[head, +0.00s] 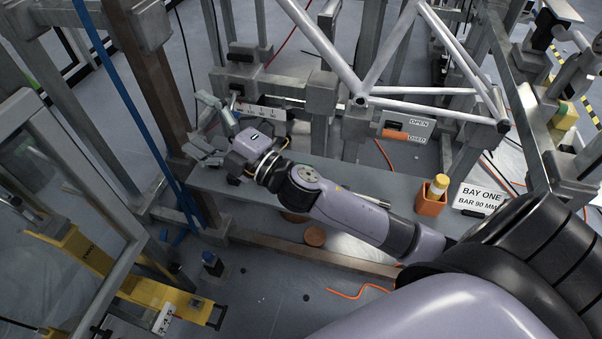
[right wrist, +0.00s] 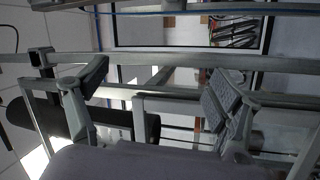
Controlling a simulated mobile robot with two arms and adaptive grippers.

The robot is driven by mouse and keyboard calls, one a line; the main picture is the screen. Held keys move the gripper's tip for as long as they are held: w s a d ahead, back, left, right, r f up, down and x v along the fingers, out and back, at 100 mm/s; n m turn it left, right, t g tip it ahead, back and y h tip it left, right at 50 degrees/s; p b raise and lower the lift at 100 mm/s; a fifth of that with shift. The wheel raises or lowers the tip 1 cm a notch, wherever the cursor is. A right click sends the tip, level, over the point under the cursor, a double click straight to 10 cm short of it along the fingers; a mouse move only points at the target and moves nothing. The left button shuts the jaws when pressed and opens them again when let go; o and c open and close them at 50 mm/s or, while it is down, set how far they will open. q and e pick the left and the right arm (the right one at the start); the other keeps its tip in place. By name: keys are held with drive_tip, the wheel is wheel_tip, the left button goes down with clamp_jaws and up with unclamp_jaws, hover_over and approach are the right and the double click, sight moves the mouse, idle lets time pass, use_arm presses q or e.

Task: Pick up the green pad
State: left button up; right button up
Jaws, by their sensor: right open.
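I cannot make out a clear green pad in either view. A small green patch (head: 572,107) shows on a yellow block at the far right of the head view; I cannot tell whether it is the pad. My right gripper (head: 208,128) is open, beside the brown upright and over the left end of the grey beam. Its two fingers are spread wide in the right wrist view (right wrist: 157,100), with nothing held between them. My left gripper is in neither view.
A blue strap (head: 130,110) and a brown upright (head: 155,75) stand close left of my right gripper. Metal frame tubes (head: 325,50) rise behind it. An orange holder (head: 432,200) and a "BAY ONE" sign (head: 478,199) are at the beam's right.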

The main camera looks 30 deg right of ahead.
drive_tip(key=s+a+n+g+y, duration=0.2)
drive_tip(key=a+n+g+y, duration=0.3)
drive_tip(key=n, duration=0.4)
drive_tip(key=s+a+n+g+y, duration=0.2)
drive_tip(key=a+n+g+y, duration=0.1)
drive_tip(key=n+g, duration=0.55)
drive_tip(key=d+f+n+g+h, duration=0.3)
drive_tip(key=d+f+n+h, duration=0.5)
drive_tip(key=d, duration=0.3)
drive_tip(key=d+f+g+h, duration=0.15)
drive_tip(key=d+h, duration=0.65)
drive_tip(key=d, duration=1.1)
drive_tip(key=shift+m, duration=0.55)
drive_tip(key=f, duration=0.3)
drive_tip(key=f+b, duration=0.1)
drive_tip(key=f, duration=0.7)
drive_tip(key=shift+w+a+b, duration=0.3)
drive_tip(key=shift+a+b, duration=0.1)
drive_tip(key=shift+w+a+f+b, duration=0.1)
drive_tip(key=shift+w+f+b, duration=0.05)
drive_tip(key=shift+f, duration=0.85)
drive_tip(key=shift+w+a+f+b, duration=0.1)
drive_tip(key=shift+w+f, duration=0.05)
drive_tip(key=shift+f, duration=0.85)
drive_tip(key=shift+w+f+b, duration=0.15)
drive_tip(key=shift+f, duration=0.85)
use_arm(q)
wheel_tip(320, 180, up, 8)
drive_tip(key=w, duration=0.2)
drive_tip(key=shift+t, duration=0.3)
